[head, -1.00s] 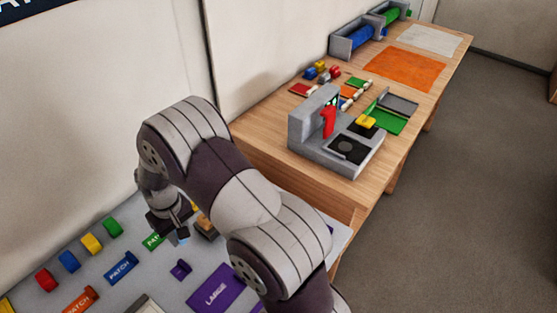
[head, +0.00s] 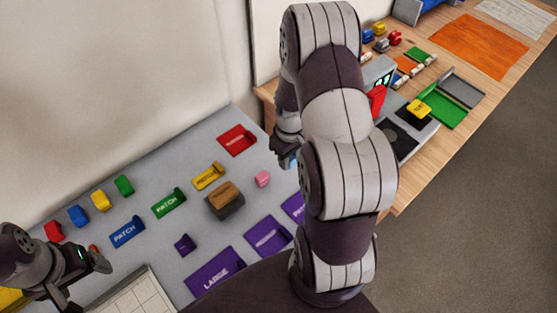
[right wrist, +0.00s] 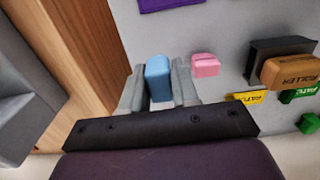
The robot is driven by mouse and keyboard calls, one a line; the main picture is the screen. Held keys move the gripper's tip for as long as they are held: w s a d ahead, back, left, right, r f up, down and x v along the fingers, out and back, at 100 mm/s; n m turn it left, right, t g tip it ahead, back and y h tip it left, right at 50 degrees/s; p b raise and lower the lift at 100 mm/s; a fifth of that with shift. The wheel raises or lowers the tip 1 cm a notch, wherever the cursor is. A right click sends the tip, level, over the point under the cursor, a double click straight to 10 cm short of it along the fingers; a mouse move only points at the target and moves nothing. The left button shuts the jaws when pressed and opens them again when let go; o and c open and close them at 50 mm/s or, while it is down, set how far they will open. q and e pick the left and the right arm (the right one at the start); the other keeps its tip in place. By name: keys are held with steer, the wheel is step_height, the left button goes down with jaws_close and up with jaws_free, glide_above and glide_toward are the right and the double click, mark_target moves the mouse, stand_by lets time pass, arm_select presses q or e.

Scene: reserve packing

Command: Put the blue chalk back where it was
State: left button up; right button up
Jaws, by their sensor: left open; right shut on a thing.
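The blue chalk (right wrist: 158,78) is between the fingers of my right gripper (right wrist: 158,84) in the right wrist view, and the gripper is shut on it. In the head view my right gripper (head: 286,156) is over the right part of the grey table, partly hidden by my own arm. A pink block (right wrist: 205,65) lies just right of the chalk in the right wrist view and also shows in the head view (head: 262,179). My left gripper (head: 84,278) is open and empty at the lower left of the head view.
Several coloured blocks, including a blue one (head: 78,216), stand in a row at the left. Patch holders and purple trays (head: 214,274) lie around. A wooden table (head: 440,160) with a grey machine is at the right.

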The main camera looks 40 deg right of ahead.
steer(key=w+f, duration=0.2)
steer(key=w, duration=0.1)
steer(key=w+f, duration=0.1)
steer(key=shift+w+d+p, duration=0.15)
steer(key=shift+w+p, duration=0.05)
steer(key=shift+p, duration=0.15)
steer(key=f, duration=0.2)
steer(key=f+p, duration=0.1)
steer(key=shift+s+a+f, duration=0.15)
steer(key=shift+a+f, duration=0.05)
steer(key=shift+a, duration=0.05)
steer(key=shift+d+f, duration=0.15)
steer(key=shift+f, duration=0.2)
steer(key=o, duration=0.9)
arm_select(q)
steer(key=shift+d+r, duration=0.2)
steer(key=shift+r, duration=0.7)
